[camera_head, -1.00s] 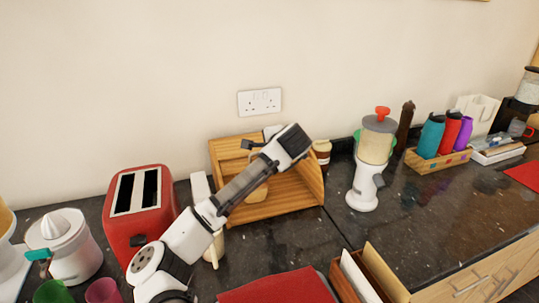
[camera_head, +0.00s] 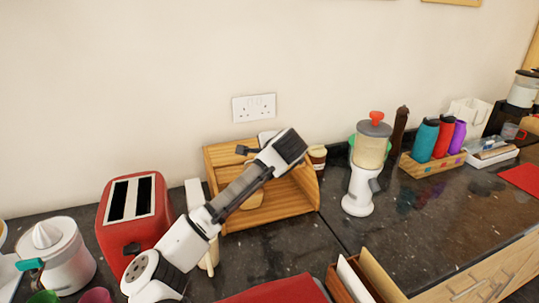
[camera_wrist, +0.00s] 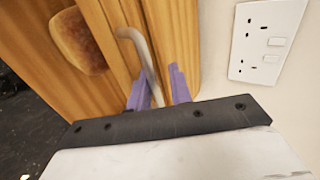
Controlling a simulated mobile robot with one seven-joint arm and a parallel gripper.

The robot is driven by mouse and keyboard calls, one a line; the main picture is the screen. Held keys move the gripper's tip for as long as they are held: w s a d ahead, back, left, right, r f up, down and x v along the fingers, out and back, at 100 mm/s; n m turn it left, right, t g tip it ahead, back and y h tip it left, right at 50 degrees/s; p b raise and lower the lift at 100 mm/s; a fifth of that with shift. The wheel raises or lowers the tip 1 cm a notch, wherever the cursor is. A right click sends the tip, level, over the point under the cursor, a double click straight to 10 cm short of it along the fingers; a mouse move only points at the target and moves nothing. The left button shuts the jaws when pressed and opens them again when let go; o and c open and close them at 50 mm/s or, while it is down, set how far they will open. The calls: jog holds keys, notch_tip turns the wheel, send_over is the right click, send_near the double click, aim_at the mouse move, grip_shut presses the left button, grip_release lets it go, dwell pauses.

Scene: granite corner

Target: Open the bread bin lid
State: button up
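The wooden bread bin (camera_head: 304,183) stands against the wall in the head view. Its front is open, with a loaf (camera_wrist: 78,40) visible inside in the wrist view. Slatted wood shows at the bin's upper back; the lid looks raised, though my arm covers part of the bin. A curved metal handle (camera_wrist: 139,46) is on the wood in the wrist view. My gripper (camera_wrist: 161,88) has its purple fingertips apart at the handle's lower end. The handle's end lies between them, close to the left finger; I cannot tell whether they touch.
A red toaster (camera_head: 134,218) and a white juicer (camera_head: 60,260) stand left of the bin. A small jar (camera_head: 317,158) and a white dispenser (camera_head: 362,180) stand to its right. A wall socket (camera_head: 253,107) is above. Dark counter at right is partly clear.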

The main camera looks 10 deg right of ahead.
jog(key=b+v, duration=0.3)
jog(key=v, duration=1)
jog(key=shift+r, duration=0.2)
jog(key=shift+s+d, duration=0.1)
jog(key=shift+s, duration=0.1)
